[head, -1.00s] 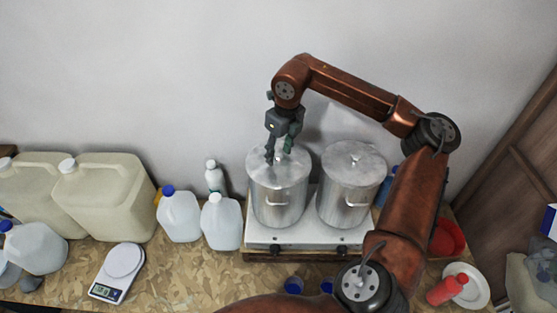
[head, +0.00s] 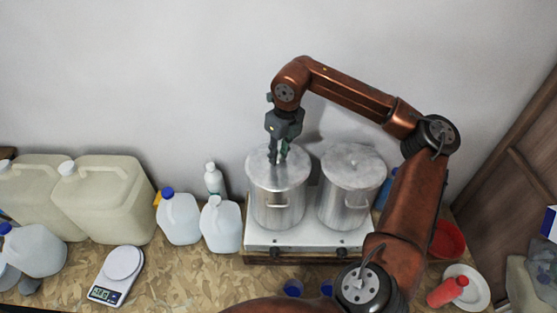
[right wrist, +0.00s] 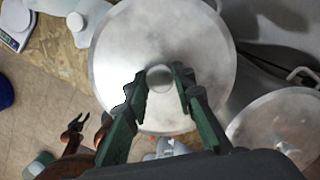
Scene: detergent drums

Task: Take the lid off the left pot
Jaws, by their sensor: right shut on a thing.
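The left pot (head: 277,200) is a silver metal pot with a flat round lid (head: 262,168) on top. It stands on the white stove, and its lid also fills the middle of the right wrist view (right wrist: 125,50). My right gripper (head: 278,160) points down over the lid and is shut on its knob (right wrist: 160,79), one finger on each side. The lid appears to rest on the pot's rim. My left gripper is not in the head view; an open gripper (right wrist: 77,122) shows small and low at the left of the right wrist view, apart from the pots.
The lidded right pot (head: 347,200) stands close beside on the white stove (head: 300,238). White jugs (head: 221,225) and a bottle (head: 213,178) stand left of the stove. A scale (head: 118,272), red bottle (head: 447,291) and white plate (head: 470,285) are on the worktop. The wall is behind.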

